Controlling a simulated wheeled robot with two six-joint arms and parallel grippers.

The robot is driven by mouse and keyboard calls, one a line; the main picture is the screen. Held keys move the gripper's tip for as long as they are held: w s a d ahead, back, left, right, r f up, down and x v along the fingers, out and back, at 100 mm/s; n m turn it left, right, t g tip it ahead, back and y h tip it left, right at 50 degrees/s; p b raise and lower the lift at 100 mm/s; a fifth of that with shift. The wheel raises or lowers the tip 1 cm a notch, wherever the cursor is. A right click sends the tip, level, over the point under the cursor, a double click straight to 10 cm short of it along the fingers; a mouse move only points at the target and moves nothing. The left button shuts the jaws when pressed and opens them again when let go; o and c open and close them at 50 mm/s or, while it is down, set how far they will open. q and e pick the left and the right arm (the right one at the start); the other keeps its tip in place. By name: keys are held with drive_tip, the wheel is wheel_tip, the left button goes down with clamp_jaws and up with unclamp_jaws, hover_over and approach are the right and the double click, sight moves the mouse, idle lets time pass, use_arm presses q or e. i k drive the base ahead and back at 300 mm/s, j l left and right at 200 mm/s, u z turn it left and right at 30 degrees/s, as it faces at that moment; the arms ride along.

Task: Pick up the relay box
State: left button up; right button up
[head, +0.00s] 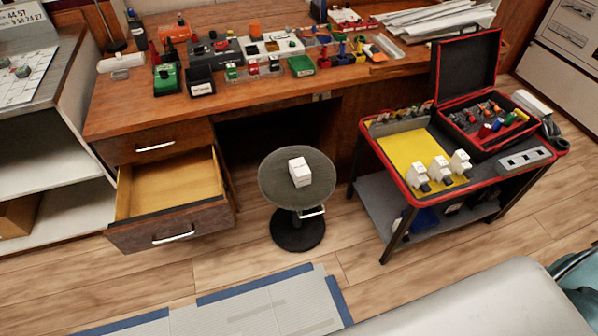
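A small white box (299,172) sits on the round grey seat of a stool (276,195) in the middle of the head view. It has faint marks on its front, too small to read, so I cannot confirm that it is the relay box. Nothing touches it except the seat. Neither of my grippers is in view.
A wooden desk (120,112) crowded with small devices stands behind, its lower drawer (172,187) pulled open. A red-rimmed cart (402,192) at right holds an open toolbox (466,80) and white breaker-like units (438,168). Wooden floor (370,285) around the stool is clear.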

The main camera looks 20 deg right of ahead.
sight(300, 172)
drive_tip(key=l+u, duration=0.1)
drive_tip(key=l, duration=0.35)
drive_tip(key=k+l, duration=0.15)
drive_tip(key=l, duration=0.3)
drive_tip(key=k+l+u, duration=0.15)
drive_tip(key=l, duration=0.35)
drive_tip(key=l+u, duration=0.1)
drive_tip(key=l, duration=0.35)
drive_tip(key=k+l, duration=0.15)
drive_tip(key=l, duration=0.25)
drive_tip(key=l+u, duration=0.05)
